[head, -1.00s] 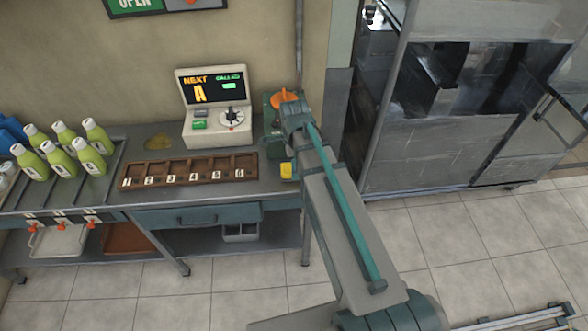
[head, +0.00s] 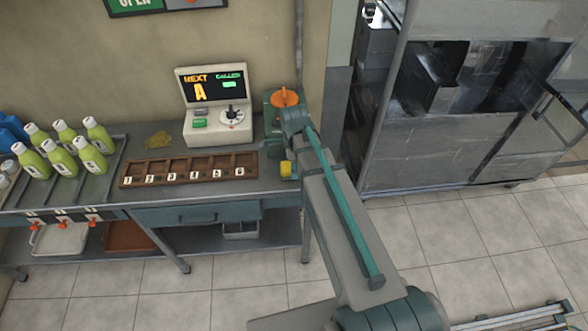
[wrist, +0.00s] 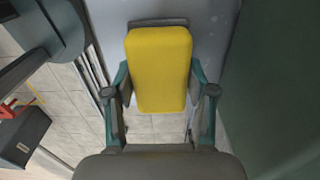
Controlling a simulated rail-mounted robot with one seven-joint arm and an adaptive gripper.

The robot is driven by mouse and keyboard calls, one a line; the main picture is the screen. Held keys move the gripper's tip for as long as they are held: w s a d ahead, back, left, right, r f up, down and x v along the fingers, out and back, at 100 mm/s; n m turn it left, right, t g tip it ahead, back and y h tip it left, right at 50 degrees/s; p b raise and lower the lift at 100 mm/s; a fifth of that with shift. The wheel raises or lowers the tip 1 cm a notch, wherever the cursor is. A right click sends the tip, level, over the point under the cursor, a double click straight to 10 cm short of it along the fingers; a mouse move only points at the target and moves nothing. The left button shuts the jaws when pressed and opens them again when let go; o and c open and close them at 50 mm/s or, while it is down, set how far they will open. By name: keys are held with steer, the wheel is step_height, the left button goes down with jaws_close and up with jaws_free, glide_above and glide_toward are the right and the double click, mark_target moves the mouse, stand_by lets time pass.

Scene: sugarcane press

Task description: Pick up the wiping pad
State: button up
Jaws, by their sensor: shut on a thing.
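The wiping pad is a yellow block (wrist: 160,70), upright in the middle of the wrist view. My gripper (wrist: 160,82) is shut on it, with one teal-and-grey finger on each side. A grey edge shows just behind the pad's top; whether the pad touches it I cannot tell. In the head view the pad (head: 286,168) is a small yellow patch at the right end of the counter, partly hidden by my gripper and arm.
A green machine with an orange knob (head: 285,97) stands close behind my gripper. The wooden numbered tray (head: 190,170) and the queue display (head: 213,105) are to its left. Green bottles (head: 62,150) stand far left. Floor right of the counter is open.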

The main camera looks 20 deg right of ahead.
steer(key=shift+r, duration=0.15)
steer(key=shift+r+b, duration=1.05)
steer(key=shift+r, duration=3.8)
steer(key=o, duration=0.7)
steer(key=shift+c, duration=0.2)
steer(key=c, duration=0.5)
